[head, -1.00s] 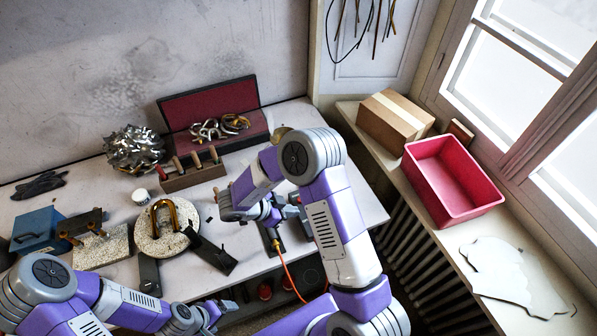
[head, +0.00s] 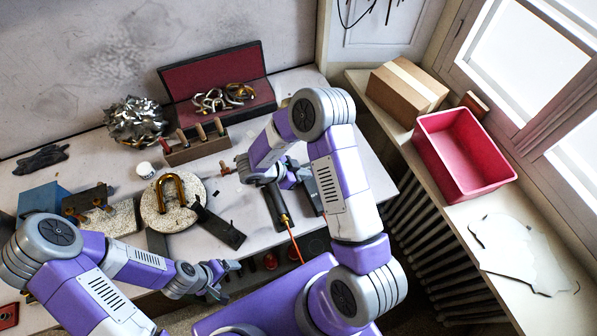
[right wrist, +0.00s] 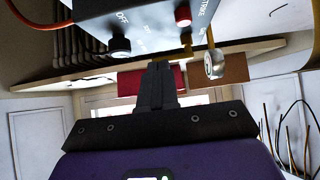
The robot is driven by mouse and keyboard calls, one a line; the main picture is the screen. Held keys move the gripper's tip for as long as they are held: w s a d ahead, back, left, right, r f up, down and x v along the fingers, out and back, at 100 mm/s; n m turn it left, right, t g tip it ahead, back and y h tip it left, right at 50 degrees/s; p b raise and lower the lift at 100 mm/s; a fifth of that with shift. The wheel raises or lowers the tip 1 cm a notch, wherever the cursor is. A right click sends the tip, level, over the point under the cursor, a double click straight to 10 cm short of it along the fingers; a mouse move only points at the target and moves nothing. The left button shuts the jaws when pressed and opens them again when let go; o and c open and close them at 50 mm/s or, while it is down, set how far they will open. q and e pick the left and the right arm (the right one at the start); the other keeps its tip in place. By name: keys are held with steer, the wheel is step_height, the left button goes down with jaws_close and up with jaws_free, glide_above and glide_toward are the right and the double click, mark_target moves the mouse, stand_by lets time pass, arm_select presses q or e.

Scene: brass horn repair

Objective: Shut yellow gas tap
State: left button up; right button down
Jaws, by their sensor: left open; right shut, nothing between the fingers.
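In the right wrist view a dark control box (right wrist: 140,20) fills the top, with OFF and STRIKE lettering, a black knob (right wrist: 120,46) and a red button (right wrist: 183,16). A small yellow-brass fitting (right wrist: 187,48), which looks like the yellow gas tap, sticks out of it. I cannot tell its turn position. My right gripper (right wrist: 160,68) is shut and empty, its tips close below the box, left of the fitting; contact is unclear. In the head view my right arm partly hides that area. My left gripper (head: 228,278) is open and empty near the bench's front edge.
A round brass and steel piece (right wrist: 214,64) sits right of the fitting. An orange hose (head: 295,246) runs down from a dark torch-like tool (head: 272,205). The bench holds a horseshoe-shaped brass piece (head: 171,188) and a tool rack (head: 197,148). A pink tray (head: 465,155) stands right.

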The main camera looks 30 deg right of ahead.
steer(key=x, duration=0.4)
steer(key=d, duration=0.3)
steer(key=shift+s+d+f+p, duration=0.2)
steer(key=shift+d+f+p, duration=0.05)
steer(key=shift+p, duration=0.05)
steer(key=shift+d, duration=0.5)
